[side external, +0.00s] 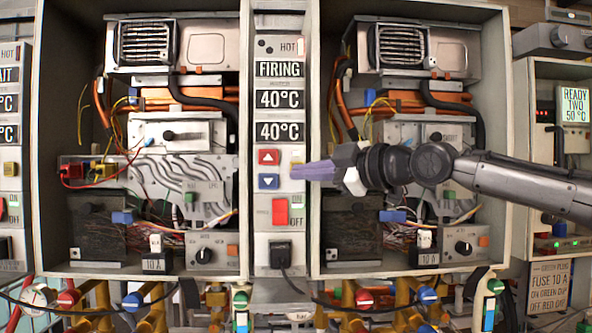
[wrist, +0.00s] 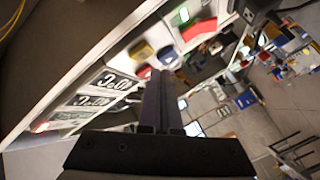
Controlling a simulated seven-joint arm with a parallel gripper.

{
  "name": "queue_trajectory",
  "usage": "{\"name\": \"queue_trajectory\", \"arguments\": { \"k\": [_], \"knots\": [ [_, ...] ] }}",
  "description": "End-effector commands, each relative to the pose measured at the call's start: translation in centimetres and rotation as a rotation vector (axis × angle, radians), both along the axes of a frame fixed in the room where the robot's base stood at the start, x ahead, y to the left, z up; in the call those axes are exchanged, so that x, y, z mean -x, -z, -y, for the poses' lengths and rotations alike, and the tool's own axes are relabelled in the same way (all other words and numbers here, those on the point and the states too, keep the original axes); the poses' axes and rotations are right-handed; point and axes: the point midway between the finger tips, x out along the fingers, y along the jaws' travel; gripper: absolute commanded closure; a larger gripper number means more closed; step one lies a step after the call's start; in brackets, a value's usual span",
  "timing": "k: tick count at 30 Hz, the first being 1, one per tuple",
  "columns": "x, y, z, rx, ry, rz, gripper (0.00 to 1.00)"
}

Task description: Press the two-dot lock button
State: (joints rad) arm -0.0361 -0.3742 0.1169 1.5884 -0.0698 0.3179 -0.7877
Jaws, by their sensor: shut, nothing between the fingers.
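The grey control panel (side external: 276,215) carries a red up-arrow button (side external: 268,157) and a blue down-arrow button (side external: 268,182). To their right, a small yellow button (side external: 297,166) is partly hidden by my fingertips. No two-dot mark can be made out on it. My gripper (side external: 293,172) is shut and empty, reaching in from the right with its tips at the yellow button's lower edge. I cannot tell whether they touch. In the wrist view, the shut fingers (wrist: 162,75) point toward the yellow button (wrist: 142,50) and blue button (wrist: 168,55).
A red rocker switch (side external: 281,211) sits below the buttons, with a black plug (side external: 280,254) under it. Displays above read FIRING (side external: 279,69) and 40°C (side external: 279,100). Open heater cabinets with wires and pipes flank the panel. The cabinet wall (side external: 315,100) rises close beside it.

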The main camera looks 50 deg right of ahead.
Motion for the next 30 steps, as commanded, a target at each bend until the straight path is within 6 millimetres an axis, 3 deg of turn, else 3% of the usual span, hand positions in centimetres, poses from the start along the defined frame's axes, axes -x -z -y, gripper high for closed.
{"name": "queue_trajectory", "arguments": {
  "k": [15, 30],
  "knots": [
    [3.3, -0.1, -3.3, 0.002, -0.005, 0.003, 1.0],
    [3.6, -0.1, -3.4, -0.001, 0.002, 0.005, 1.0]
  ]
}}
